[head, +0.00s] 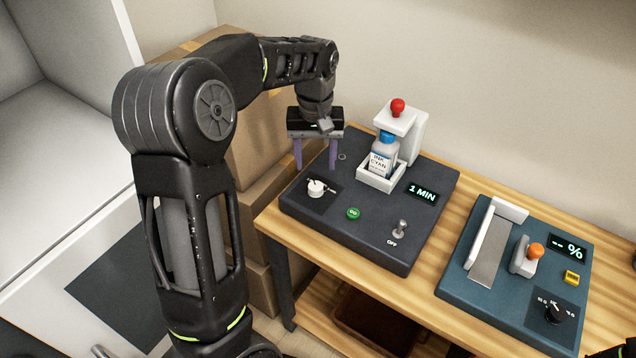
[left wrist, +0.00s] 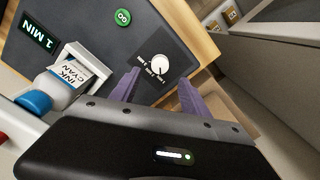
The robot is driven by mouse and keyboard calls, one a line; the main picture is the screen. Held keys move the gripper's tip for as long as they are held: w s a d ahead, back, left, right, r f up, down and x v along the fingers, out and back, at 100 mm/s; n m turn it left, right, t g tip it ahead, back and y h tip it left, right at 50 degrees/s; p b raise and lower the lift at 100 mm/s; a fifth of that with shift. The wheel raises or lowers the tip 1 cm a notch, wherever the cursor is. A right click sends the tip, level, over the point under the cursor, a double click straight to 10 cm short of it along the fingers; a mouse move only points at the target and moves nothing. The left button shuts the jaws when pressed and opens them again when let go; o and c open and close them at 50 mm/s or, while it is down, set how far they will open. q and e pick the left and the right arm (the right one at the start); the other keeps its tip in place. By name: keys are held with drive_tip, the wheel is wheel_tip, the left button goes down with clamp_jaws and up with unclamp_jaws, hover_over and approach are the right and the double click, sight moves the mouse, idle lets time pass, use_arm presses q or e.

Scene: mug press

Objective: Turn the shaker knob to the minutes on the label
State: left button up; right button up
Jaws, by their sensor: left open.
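The shaker (head: 338,233) is a dark slab on the wooden table with a display (head: 423,193) reading 1 MIN. Its white knob (head: 316,187) sits on a black dial plate at the left; it also shows in the left wrist view (left wrist: 159,65) with small marks around it, too small to read surely. A bottle (head: 384,152) labelled INK CYAN with a blue cap stands in a white holder; no minutes are readable on the label. My left gripper (head: 316,168) is open, its purple fingers pointing down above the back of the dial plate, apart from the knob. My right gripper is not clearly seen.
A green GO button (head: 353,213) and a toggle switch (head: 400,229) marked OFF are on the slab. A red knob (head: 397,107) tops the white post behind the bottle. A teal device (head: 515,275) stands at right. Cardboard boxes (head: 255,150) stand left of the table.

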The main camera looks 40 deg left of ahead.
sight(316, 185)
use_arm(q)
drive_tip(key=shift+f+p, duration=0.45)
drive_tip(key=shift+f, duration=3.5)
drive_tip(key=shift+c, duration=0.2)
clamp_jaws()
